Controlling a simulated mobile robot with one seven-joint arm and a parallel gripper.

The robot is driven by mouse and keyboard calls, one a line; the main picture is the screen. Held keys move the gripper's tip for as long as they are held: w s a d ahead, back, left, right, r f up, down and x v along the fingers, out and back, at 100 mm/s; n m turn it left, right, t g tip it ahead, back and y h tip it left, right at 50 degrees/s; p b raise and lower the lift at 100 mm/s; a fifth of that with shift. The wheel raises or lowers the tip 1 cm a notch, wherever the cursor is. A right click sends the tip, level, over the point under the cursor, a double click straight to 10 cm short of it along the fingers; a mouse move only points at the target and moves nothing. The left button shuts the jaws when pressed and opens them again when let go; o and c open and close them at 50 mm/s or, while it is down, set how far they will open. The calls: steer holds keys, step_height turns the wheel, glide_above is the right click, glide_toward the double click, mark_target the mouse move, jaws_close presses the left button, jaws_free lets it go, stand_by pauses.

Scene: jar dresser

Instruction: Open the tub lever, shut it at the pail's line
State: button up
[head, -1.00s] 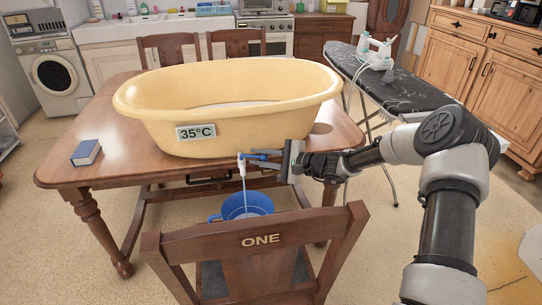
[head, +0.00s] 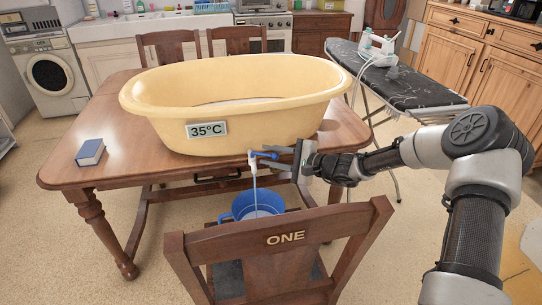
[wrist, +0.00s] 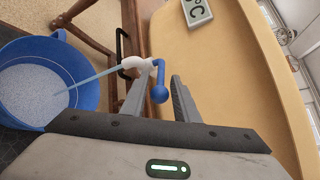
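The yellow tub (head: 300,110) stands on the table. At its near side is a white tap (head: 252,160) with a blue lever (head: 266,155). A thin stream of water runs from the tap into the blue pail (head: 230,208) below. My gripper (head: 282,158) is open at the lever. In the wrist view its fingers (wrist: 158,80) stand either side of the lever's round blue end (wrist: 160,94), with a gap showing.
The table (head: 140,150) carries a blue book (head: 90,152) at left. A 35°C label (head: 207,130) is on the tub. An ironing board (head: 410,90) stands at right.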

steer(key=p+v, duration=0.3)
steer(key=v, duration=1.4)
steer(key=shift+s, duration=0.15)
steer(key=shift+d+r, duration=0.15)
stand_by(6.0)
